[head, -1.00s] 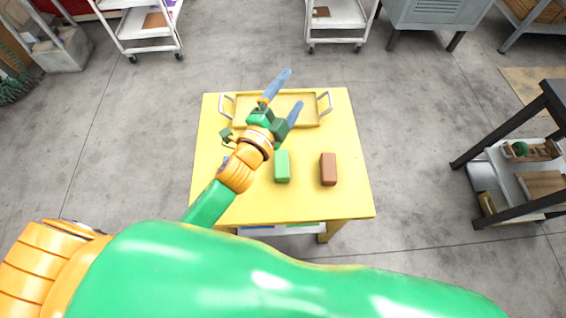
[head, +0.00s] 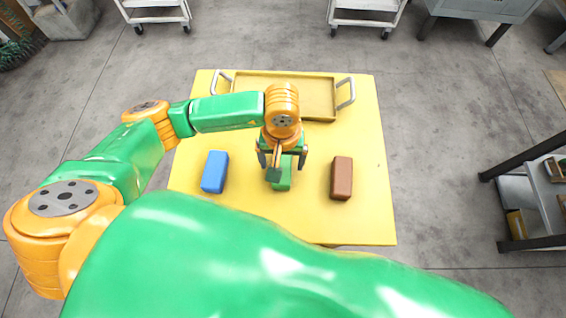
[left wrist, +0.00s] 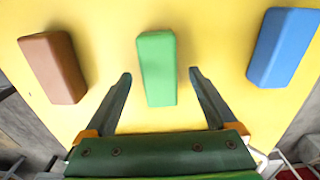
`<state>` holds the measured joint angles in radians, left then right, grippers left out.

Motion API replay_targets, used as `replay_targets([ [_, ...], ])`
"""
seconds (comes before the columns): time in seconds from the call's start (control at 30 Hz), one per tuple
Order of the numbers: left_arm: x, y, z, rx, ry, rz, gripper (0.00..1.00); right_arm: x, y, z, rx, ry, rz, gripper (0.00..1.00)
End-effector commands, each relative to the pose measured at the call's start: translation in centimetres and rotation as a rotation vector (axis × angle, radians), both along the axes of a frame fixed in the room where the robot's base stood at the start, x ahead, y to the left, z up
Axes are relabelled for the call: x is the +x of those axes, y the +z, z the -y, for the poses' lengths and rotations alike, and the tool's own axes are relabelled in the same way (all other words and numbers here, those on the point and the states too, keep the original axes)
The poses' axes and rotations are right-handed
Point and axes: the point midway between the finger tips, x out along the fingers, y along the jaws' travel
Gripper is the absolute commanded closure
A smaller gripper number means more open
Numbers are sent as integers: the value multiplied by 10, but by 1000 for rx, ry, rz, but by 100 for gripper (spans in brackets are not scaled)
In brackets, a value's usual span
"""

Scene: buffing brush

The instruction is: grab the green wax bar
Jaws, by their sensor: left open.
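The green wax bar (head: 284,184) lies on the yellow table between a blue bar and a brown bar, partly hidden by my left gripper in the head view. My left gripper (head: 283,160) is above it, pointing down, open and empty. In the left wrist view the green wax bar (left wrist: 157,68) shows whole, and the open fingers of my left gripper (left wrist: 160,76) appear on either side of it with a gap to each. I cannot tell the height left between fingertips and bar. My right gripper is not in view.
A blue bar (head: 215,172) lies left of the green one and a brown bar (head: 341,178) lies right, on the yellow table (head: 365,220). A yellow tray (head: 322,98) with grey handles stands at the back. Dark-framed shelving (head: 520,200) is at the right.

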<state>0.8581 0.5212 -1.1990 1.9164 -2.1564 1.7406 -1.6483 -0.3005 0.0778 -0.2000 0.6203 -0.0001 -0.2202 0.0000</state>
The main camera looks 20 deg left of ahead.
Motion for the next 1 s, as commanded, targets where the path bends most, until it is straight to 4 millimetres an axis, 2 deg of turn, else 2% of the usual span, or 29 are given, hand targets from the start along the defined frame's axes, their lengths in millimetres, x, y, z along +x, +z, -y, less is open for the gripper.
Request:
replay_targets([
  [0.13,-1,-19,0,-2,2,-5,9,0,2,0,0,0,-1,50],
  [0.33,0,-21,1,-3,2,-1,9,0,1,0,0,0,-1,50],
  [0.37,0,-21,1,-3,2,-1,14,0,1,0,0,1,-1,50],
  [0.6,0,-21,1,-5,2,-2,79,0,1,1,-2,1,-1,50],
  [0.67,0,-21,1,-5,2,-2,95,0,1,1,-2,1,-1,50],
  [0.7,0,-21,1,-5,2,-2,100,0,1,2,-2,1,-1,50],
  [1.0,0,-17,2,-7,2,-1,100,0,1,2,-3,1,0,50],
])
